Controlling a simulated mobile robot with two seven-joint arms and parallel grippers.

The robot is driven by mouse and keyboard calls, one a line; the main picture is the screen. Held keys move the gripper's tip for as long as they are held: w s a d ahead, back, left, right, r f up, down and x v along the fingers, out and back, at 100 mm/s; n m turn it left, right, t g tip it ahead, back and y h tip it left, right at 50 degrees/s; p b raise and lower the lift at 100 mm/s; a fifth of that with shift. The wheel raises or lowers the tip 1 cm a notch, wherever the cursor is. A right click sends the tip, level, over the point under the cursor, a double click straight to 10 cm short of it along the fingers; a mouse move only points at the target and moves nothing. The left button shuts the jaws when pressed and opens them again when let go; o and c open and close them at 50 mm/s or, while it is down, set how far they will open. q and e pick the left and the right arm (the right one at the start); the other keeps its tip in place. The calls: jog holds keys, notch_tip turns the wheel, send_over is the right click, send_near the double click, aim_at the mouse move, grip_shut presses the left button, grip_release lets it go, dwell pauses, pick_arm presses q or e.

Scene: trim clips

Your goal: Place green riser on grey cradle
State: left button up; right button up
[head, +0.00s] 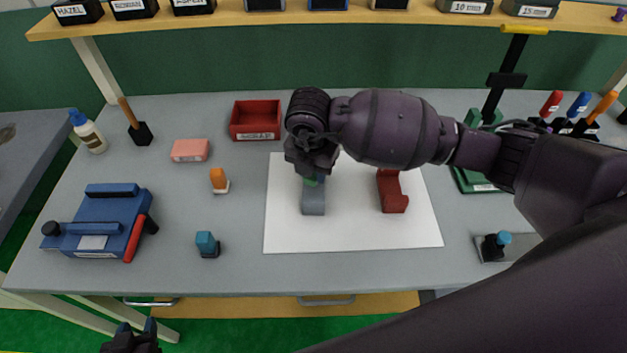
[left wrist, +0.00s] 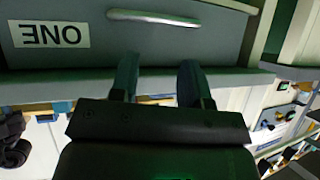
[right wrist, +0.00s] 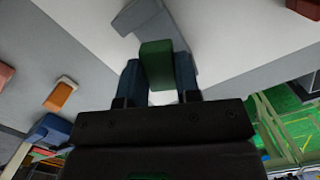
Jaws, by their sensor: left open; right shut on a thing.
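The green riser (right wrist: 157,62) is between the fingers of my right gripper (right wrist: 158,84) in the right wrist view, and the gripper is shut on it. In the head view only a sliver of the riser (head: 311,182) shows below my right gripper (head: 311,172). The grey cradle (head: 313,203) lies on the white sheet, its far part hidden by my gripper and the riser; it also shows behind the riser in the right wrist view (right wrist: 146,18). I cannot tell whether riser and cradle touch. My left gripper (head: 133,338) is open and empty, in front of the table (left wrist: 159,78).
A red cradle-like block (head: 393,194) stands right of the grey cradle on the white sheet (head: 350,236). A red bin (head: 256,134), an orange-topped piece (head: 219,180), a teal-topped piece (head: 207,244) and a blue device (head: 98,222) stand to the left.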

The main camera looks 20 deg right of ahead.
aim_at(314, 190)
notch_tip(314, 190, down, 4)
jog(key=shift+f, duration=0.2)
jog(key=shift+f, duration=0.2)
jog(key=o, duration=0.9)
jog(key=shift+r, duration=0.2)
